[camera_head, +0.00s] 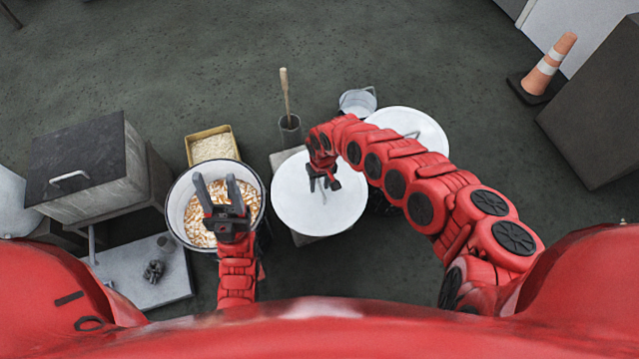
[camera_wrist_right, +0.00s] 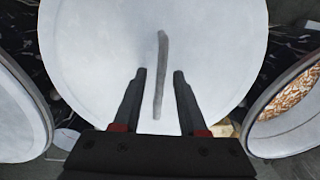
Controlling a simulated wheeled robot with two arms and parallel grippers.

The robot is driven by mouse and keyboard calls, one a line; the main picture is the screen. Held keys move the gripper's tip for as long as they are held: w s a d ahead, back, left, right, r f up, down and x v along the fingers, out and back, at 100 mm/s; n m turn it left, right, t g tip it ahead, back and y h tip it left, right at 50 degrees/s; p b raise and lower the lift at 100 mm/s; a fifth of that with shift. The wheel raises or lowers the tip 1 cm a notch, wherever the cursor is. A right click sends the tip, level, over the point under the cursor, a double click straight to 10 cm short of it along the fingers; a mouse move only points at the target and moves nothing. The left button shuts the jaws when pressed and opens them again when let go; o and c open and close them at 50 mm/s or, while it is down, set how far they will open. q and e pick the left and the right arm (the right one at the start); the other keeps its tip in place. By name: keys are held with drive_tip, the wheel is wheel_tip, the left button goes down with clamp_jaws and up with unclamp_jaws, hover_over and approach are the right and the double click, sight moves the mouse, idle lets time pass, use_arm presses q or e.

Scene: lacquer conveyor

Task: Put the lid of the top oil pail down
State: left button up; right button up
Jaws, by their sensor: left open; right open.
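A round white lid (camera_head: 345,208) with a thin grey bar handle (camera_head: 323,196) lies flat in the middle of the head view. It fills the upper middle of the right wrist view (camera_wrist_right: 90,50), with its handle (camera_wrist_right: 161,60) upright in the picture. My right gripper (camera_head: 323,184) is over this lid. Its open fingers (camera_wrist_right: 159,73) stand on either side of the handle in the picture; I cannot tell the height gap. What is under the lid is mostly hidden. My left gripper (camera_head: 216,180) is open over an uncovered pail (camera_head: 177,190) of orange and white pieces.
A second white disc (camera_head: 425,125) is partly behind my right arm. A grey bucket (camera_head: 357,101), a pot with a wooden stick (camera_head: 285,95) and a yellow tray (camera_head: 208,131) stand beyond. A dark box (camera_head: 80,160) stands left. An orange cone (camera_head: 548,66) is far right.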

wheel_tip(320, 180, up, 12)
drive_tip(key=p, duration=0.4)
drive_tip(key=shift+w+d+r+p, duration=0.15)
drive_tip(key=shift+d+p, duration=0.1)
drive_tip(key=shift+p, duration=0.05)
